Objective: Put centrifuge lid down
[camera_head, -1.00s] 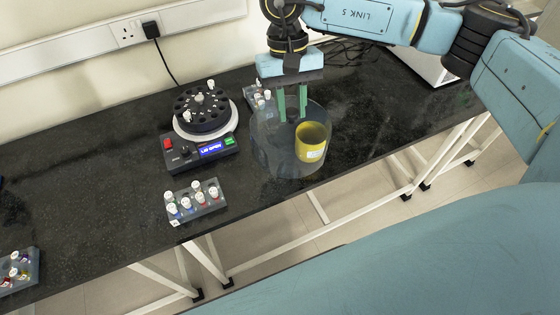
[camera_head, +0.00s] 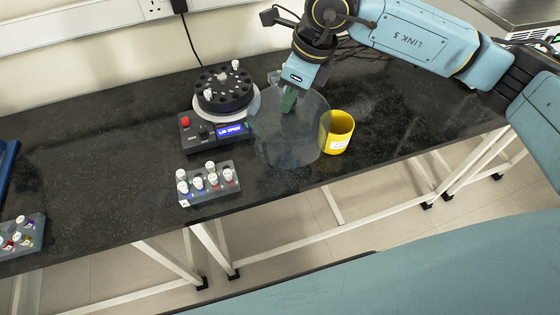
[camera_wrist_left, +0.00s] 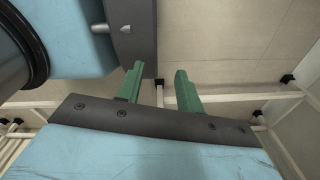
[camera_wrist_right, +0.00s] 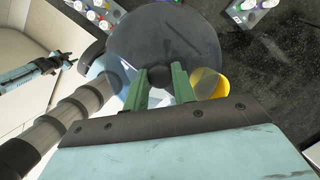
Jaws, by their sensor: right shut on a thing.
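The clear round centrifuge lid (camera_head: 292,140) is in my right gripper (camera_head: 289,100), over the bench between the centrifuge and the yellow cup. In the right wrist view the lid (camera_wrist_right: 165,42) shows as a grey disc, with the green fingers (camera_wrist_right: 160,85) shut on its dark knob. I cannot tell whether the lid touches the bench. The centrifuge (camera_head: 224,92) stands uncovered to the left, with a dark rotor, a few white-capped tubes and a lit display. My left gripper (camera_wrist_left: 160,80) is open and empty in the left wrist view, with floor and bench legs behind it.
A yellow cup (camera_head: 338,132) stands close to the lid's right side. A grey tube rack (camera_head: 210,184) sits in front of the centrifuge. Another rack (camera_head: 20,236) is at the far left. The black bench (camera_head: 400,110) is clear right of the cup.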

